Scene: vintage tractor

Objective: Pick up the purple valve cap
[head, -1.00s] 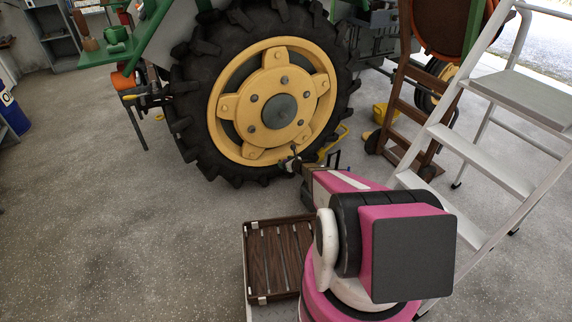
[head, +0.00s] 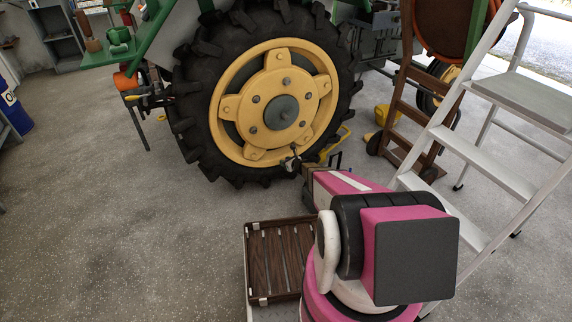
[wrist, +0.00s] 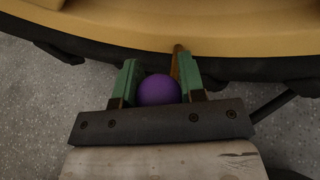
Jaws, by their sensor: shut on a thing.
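The purple valve cap (wrist: 158,89) shows in the wrist view as a rounded purple shape between the two green-padded fingers. My gripper (wrist: 160,78) is shut on it, a finger on each side. A thin brownish stem (wrist: 178,62) shows just beyond the cap, near the right finger; I cannot tell if the cap touches it. The yellow wheel rim (wrist: 170,22) and black tyre (wrist: 235,68) lie just beyond the fingertips. In the head view my gripper (head: 292,160) is small at the lower edge of the yellow rim, and the cap cannot be made out there.
The large tractor wheel (head: 190,110) stands in front of my arm. A white stepladder (head: 465,150) and a brown wooden frame (head: 400,110) stand at the right. A dark slatted crate (head: 250,228) is at my front. The floor at left is clear.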

